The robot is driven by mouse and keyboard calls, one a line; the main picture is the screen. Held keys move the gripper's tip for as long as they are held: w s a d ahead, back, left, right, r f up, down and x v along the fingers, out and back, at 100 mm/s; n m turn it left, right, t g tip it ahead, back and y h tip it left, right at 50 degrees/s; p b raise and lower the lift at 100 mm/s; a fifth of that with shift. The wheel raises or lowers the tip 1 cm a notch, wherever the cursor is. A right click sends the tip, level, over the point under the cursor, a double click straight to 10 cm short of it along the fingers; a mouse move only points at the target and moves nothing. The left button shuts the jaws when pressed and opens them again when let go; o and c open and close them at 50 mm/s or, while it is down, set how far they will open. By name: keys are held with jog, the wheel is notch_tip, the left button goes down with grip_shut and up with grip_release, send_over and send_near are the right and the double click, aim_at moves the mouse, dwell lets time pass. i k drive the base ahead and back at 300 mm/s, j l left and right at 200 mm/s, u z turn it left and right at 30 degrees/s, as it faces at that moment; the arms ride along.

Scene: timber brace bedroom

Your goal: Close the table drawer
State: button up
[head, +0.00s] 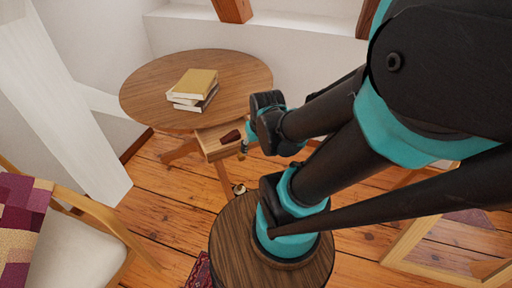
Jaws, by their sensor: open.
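A round wooden table (145,97) stands at the upper left of the head view. Its drawer (211,145) is pulled out from under the top at the front. A dark reddish-brown object (231,136) lies in the drawer. My gripper (244,148) is at the drawer's right side, small in view and partly covered by my arm. It is open and holds nothing that I can see. I cannot tell whether it touches the drawer. The right part of the drawer is hidden behind my arm.
Several stacked books (195,88) lie on the table. A wooden chair (75,245) with a pale seat and patchwork cloth stands at the lower left. A white slanted beam (60,95) rises left of the table. A wooden frame (410,235) is at the lower right.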

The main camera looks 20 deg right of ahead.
aim_at(209, 139)
jog(key=k+j, duration=0.2)
jog(key=j, duration=0.2)
jog(key=k+j, duration=0.15)
jog(key=j, duration=0.25)
jog(key=k+j, duration=0.2)
jog(key=j, duration=0.2)
jog(key=z, duration=0.05)
